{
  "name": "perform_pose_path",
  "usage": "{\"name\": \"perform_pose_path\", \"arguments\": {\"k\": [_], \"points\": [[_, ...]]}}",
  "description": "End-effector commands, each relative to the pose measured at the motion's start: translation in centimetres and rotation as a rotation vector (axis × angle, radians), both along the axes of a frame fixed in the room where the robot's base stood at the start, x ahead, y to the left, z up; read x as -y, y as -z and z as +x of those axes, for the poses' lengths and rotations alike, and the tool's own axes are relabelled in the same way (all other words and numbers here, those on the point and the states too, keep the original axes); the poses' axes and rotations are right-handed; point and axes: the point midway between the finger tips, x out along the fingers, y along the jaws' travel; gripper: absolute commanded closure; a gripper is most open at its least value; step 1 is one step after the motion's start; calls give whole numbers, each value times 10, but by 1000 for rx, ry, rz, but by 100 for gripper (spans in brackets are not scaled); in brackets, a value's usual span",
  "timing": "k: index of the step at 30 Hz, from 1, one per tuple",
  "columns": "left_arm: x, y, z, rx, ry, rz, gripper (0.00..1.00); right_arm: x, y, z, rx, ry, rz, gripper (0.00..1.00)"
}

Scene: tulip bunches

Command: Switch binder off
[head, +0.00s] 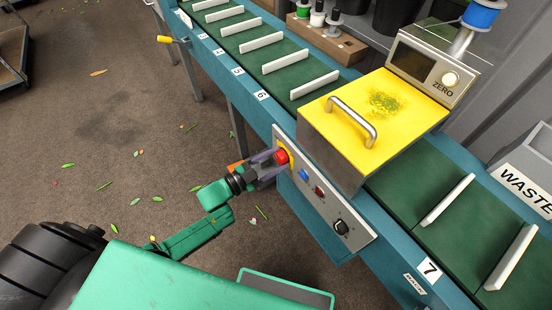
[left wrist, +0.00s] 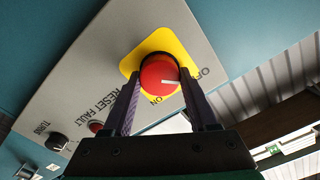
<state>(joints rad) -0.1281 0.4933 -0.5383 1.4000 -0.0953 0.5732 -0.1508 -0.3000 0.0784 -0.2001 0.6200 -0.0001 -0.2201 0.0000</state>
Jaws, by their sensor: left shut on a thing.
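The binder is the machine with a yellow lid (head: 352,135) and a grey control panel (head: 325,205) on its front. A red rotary knob (head: 282,156) sits at the panel's upper left end. In the left wrist view, the knob (left wrist: 160,74) is on a yellow plate (left wrist: 150,47) marked OFF and ON. A white line on the knob points to the picture's right, roughly towards the OFF lettering. My left gripper (head: 272,158) is shut on the knob, with its fingers (left wrist: 160,95) on either side. My right gripper is not in view.
Lower on the panel are a blue button (head: 303,175), a dark red button (head: 319,191) and a black dial (head: 341,227). A green conveyor (head: 229,32) with white dividers runs past the binder. A lever with a yellow handle (head: 166,39) sticks out further left. The floor has scattered leaves.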

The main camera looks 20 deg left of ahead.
Motion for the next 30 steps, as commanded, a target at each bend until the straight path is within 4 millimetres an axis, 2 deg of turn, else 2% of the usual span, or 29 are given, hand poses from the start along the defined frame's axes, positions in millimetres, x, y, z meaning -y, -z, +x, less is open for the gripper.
{"name": "perform_pose_path", "arguments": {"k": [9, 10, 12, 25, 30], "points": [[0, 2, -1, -7, -1, -3, 97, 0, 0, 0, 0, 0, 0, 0], [0, 2, -1, -7, -1, -3, 34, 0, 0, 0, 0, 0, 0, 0], [0, 1, -1, -6, -1, -3, 11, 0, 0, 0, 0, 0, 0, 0], [0, 0, -1, -3, -1, -2, 11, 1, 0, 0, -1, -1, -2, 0], [-10, 2, -13, -6, -1, 0, 11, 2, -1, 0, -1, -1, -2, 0]]}}
